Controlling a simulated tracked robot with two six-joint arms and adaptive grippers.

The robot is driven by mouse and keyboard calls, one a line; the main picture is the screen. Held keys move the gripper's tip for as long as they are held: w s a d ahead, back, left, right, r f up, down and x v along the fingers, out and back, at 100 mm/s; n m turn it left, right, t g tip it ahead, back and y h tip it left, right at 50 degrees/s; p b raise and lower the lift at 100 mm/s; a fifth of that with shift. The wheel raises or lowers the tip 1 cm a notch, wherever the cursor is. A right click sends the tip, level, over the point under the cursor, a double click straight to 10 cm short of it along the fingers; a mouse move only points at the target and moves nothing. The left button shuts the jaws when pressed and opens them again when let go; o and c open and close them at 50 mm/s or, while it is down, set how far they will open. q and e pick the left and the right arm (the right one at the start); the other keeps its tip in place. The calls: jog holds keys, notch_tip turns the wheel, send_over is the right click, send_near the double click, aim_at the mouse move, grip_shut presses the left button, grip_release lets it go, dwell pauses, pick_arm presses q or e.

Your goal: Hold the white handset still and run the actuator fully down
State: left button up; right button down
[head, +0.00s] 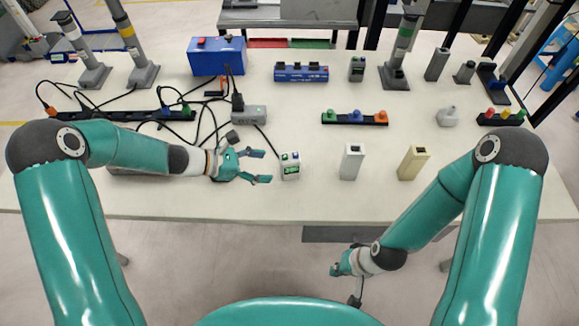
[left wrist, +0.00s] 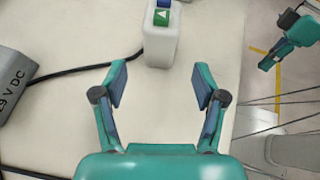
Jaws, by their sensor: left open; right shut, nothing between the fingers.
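In the left wrist view the handset (left wrist: 161,45) shows a green button with a white arrow and part of a blue one. My left gripper (head: 266,167) is open just left of it, its fingers pointing at it. In the left wrist view the gap between my left fingertips (left wrist: 161,82) is empty and lines up with the handset. My right gripper (head: 345,271) is shut and empty, low in front of the table. I cannot tell which grey column is the actuator.
A black cable runs from the handset to a grey box (head: 248,115). A white block (head: 351,163) and a cream block (head: 412,163) stand right of the handset. Grey columns (head: 143,75) (head: 394,75), a blue box (head: 217,58) and button strips (head: 355,118) stand behind.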

aim_at(287, 168)
pick_arm(q)
jog(key=b+x, duration=0.3)
jog(key=x, duration=0.4)
jog(key=shift+f+b, duration=0.15)
jog(key=shift+b, duration=0.2)
jog(key=shift+w+d+f, duration=0.1)
jog(key=shift+w+d, duration=0.05)
jog(key=shift+d, duration=0.35)
jog(key=c, duration=0.9)
